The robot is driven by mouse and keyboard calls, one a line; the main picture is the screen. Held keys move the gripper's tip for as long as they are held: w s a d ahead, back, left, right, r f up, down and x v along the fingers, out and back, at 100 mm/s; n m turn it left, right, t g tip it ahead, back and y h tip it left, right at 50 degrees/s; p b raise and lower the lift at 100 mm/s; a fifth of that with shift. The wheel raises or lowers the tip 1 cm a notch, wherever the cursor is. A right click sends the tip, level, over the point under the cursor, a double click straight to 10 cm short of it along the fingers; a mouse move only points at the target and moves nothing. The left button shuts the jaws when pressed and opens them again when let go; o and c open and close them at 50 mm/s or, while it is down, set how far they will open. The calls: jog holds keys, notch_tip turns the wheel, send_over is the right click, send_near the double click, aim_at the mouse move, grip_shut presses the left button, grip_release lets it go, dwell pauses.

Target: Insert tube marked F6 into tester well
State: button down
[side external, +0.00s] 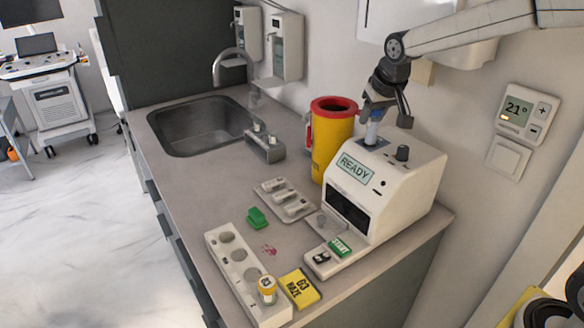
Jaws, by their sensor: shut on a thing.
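My gripper (385,110) is at the top of the white tester (412,178), near the wall. It is shut on a tube (371,133) with a pale blue upper part. The tube stands upright at the tester's top left, and its lower end is at or in the top surface; I cannot tell how deep. The well opening is hidden by the tube and gripper. The mark on the tube is too small to read. The tester's screen (356,168) reads READY, and a green START button (339,246) sits at its front base.
A yellow sharps bin (332,145) with a red rim stands close left of the tester. A white rack (232,268) holds a yellow-capped tube (267,288) beside a yellow box (299,288). A grey tray (285,200) and green clip (257,217) lie between. The sink (200,128) is further back.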

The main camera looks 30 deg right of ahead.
aim_at(370, 131)
jog(key=shift+f, duration=2.05)
jog(key=shift+c, duration=1)
grip_release()
jog(key=shift+r, duration=0.1)
jog(key=shift+v, duration=3.85)
